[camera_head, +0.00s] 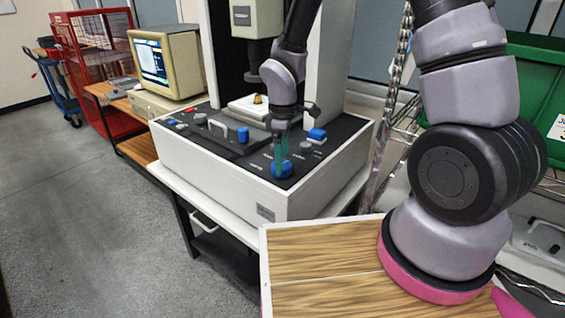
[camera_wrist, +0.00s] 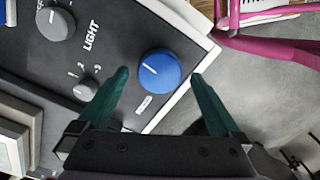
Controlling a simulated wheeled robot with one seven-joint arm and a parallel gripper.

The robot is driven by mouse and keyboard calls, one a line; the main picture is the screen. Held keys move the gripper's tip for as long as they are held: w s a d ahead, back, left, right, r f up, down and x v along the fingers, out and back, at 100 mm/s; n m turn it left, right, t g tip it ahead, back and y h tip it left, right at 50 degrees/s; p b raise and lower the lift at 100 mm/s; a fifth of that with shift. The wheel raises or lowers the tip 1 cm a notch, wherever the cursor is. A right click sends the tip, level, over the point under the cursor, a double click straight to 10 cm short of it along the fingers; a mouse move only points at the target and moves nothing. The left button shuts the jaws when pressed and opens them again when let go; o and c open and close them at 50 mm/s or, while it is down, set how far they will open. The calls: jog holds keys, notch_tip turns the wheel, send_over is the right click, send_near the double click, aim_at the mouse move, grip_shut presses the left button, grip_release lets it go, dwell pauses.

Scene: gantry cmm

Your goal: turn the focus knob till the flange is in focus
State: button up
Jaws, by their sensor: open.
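A round blue knob (camera_wrist: 160,70) with a white pointer line stands near the panel's edge in the wrist view; the small label beside it is too small to read. In the head view this knob (camera_head: 281,170) is at the panel's front right. My gripper (camera_wrist: 160,77) is open, with one green finger to each side of the knob and visible gaps between. In the head view my gripper (camera_head: 280,154) points down at the knob. A small brass-coloured part (camera_head: 257,99), possibly the flange, sits on the white stage (camera_head: 246,108). The monitor (camera_head: 153,62) shows a picture too small to judge for sharpness.
Other blue controls (camera_head: 316,134) and a red button (camera_head: 189,109) are on the dark panel. Grey knobs (camera_wrist: 56,24) marked LIGHT are left of the blue knob in the wrist view. The machine's white column (camera_head: 334,60) rises behind my arm. Open floor (camera_head: 90,210) lies left.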

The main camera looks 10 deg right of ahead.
jog(key=shift+f, duration=1.05)
jog(key=c, duration=1.3)
jog(key=shift+m, duration=3.1)
jog(key=shift+s, duration=0.1)
